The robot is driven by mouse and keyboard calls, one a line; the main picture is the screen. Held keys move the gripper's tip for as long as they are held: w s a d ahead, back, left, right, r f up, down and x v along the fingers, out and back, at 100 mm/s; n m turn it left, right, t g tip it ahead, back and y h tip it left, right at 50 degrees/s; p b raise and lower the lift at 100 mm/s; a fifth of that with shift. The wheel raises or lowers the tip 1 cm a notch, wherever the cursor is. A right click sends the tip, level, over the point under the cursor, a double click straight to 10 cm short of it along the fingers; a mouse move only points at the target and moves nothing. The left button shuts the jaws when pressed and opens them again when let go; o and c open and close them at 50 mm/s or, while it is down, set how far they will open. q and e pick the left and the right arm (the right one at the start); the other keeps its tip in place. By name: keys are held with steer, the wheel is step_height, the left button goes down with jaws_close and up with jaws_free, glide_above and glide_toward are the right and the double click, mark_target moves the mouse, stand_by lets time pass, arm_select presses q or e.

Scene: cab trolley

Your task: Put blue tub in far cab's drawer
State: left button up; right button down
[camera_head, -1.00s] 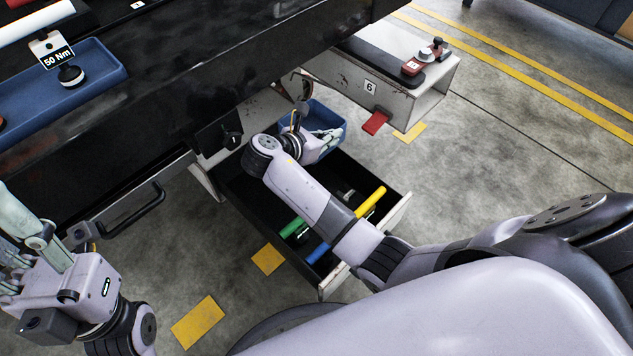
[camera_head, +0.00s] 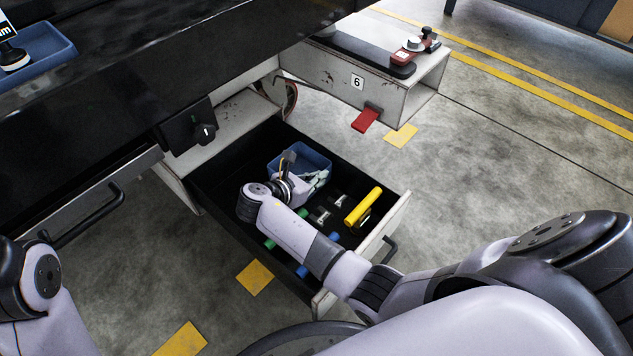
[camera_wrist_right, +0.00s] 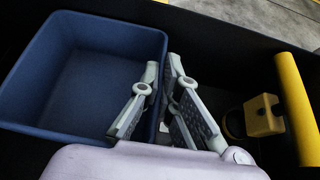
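The blue tub (camera_head: 308,156) sits inside the open black drawer (camera_head: 232,198), towards its far end. In the right wrist view the tub (camera_wrist_right: 85,75) looks empty and roughly level. My right gripper (camera_head: 316,181) reaches down into the drawer at the tub's near right side. In the right wrist view its fingers (camera_wrist_right: 163,68) straddle the tub's wall, one inside and one outside, and appear closed on it. Whether the tub's base touches the drawer floor is hidden. My left gripper is outside the head view; only part of the left arm shows.
Yellow (camera_head: 363,206), green (camera_head: 270,243) and blue (camera_head: 303,270) handled items lie in the drawer's near part. A dark worktop (camera_head: 190,75) overhangs on the left. A white unit marked 6 (camera_head: 385,90) with a red pedal (camera_head: 366,119) stands beyond. Floor at right is clear.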

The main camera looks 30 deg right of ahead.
steer(key=shift+f, duration=0.15)
steer(key=shift+f, duration=0.5)
steer(key=c, duration=1.8)
jaws_free()
steer(key=shift+r, duration=0.1)
